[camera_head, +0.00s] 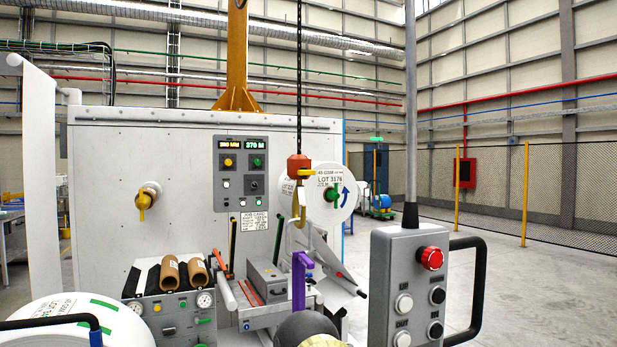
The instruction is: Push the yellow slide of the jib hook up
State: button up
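The jib hook hangs on a black chain (299,85) near the middle of the view. It has an orange-red block (299,163) on top and a brass-coloured hook (301,208) below. A small yellow piece (306,173), apparently the slide, shows at the lower edge of the block; its exact position is too small to tell. A dark rounded part of my arm shows at the bottom centre, below the hook. A purple angled bracket (298,285) stands upright just above it, under the hook and apart from it. I cannot tell whether the bracket belongs to my gripper. My gripper's fingers cannot be made out clearly.
A grey control pendant (403,270) with a red button stands close at right. Behind the hook are a white machine cabinet (110,170) and a labelled white roll (322,190). A panel with gauges (168,315) and another roll (70,325) fill the lower left. Floor at far right is open.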

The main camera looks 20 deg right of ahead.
aim_at(303, 172)
jog(key=k, duration=1.2)
jog(key=u, duration=0.6)
jog(key=i, duration=1.65)
jog(key=z, duration=0.9)
jog(key=i, duration=0.45)
jog(key=z, duration=0.35)
